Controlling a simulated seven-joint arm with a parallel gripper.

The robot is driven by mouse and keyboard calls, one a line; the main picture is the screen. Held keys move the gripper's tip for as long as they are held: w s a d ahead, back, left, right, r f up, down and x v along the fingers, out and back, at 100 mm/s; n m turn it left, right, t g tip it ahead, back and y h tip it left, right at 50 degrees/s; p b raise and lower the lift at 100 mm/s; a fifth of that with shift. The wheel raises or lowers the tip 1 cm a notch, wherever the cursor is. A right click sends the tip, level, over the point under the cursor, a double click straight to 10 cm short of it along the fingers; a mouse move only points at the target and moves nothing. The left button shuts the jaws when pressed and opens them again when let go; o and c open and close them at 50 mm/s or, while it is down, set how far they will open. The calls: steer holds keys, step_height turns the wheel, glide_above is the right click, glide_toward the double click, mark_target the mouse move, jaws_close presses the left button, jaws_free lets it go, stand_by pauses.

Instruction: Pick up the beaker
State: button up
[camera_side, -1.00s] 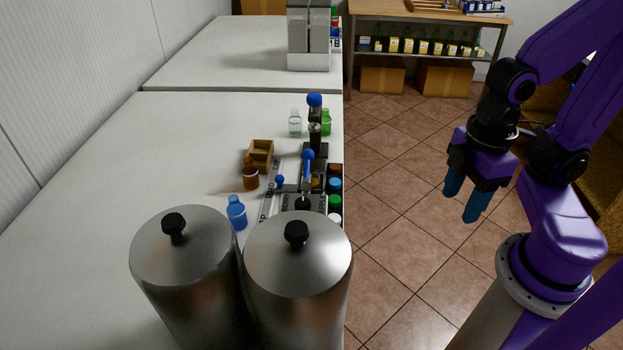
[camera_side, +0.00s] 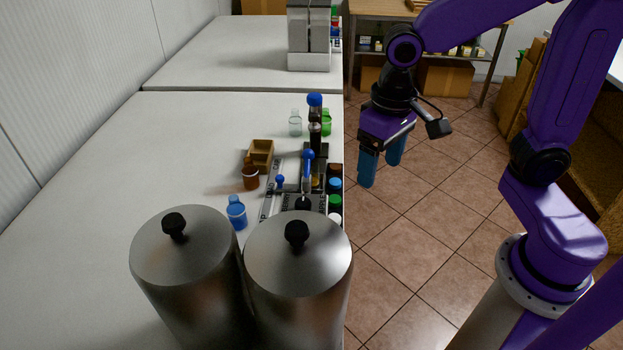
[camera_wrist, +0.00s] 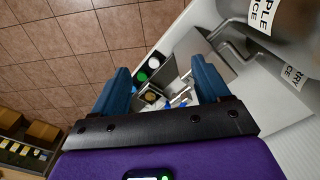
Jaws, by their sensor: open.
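I cannot make out a beaker with certainty in either view. A small clear glass vessel (camera_side: 295,124) stands on the white table (camera_side: 120,190) in the side view, next to a green bottle (camera_side: 326,123); it looks more like a bottle. My gripper (camera_side: 381,172) is open and empty, pointing down over the floor just right of the table's edge. In the wrist view the two blue fingers of my gripper (camera_wrist: 160,75) are apart, with small items on the table's edge beyond them.
Two large steel canisters (camera_side: 185,245) (camera_side: 298,265) stand at the front of the table. A brown bottle (camera_side: 250,177), a blue bottle (camera_side: 237,213), a wooden box (camera_side: 261,154) and a dark rack with coloured caps (camera_side: 335,186) crowd the right edge. The table's left side is clear.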

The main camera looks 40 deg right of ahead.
steer(key=w+m, duration=1.1)
steer(key=w, duration=0.3)
steer(key=m, duration=1)
glide_above(313, 168)
steer(key=s+a, duration=0.2)
step_height(313, 168, down, 15)
steer(key=shift+w+d+f, duration=0.1)
steer(key=shift+d+f, duration=0.1)
steer(key=shift+f, duration=0.7)
steer(key=shift+w+d+f, duration=0.15)
steer(key=shift+f, duration=0.8)
steer(key=shift+w+d+f, duration=0.1)
steer(key=shift+d+f, duration=0.1)
steer(key=shift+f, duration=0.7)
steer(key=c, duration=1.1)
steer(key=shift+c, duration=0.2)
steer(key=shift+r, duration=0.2)
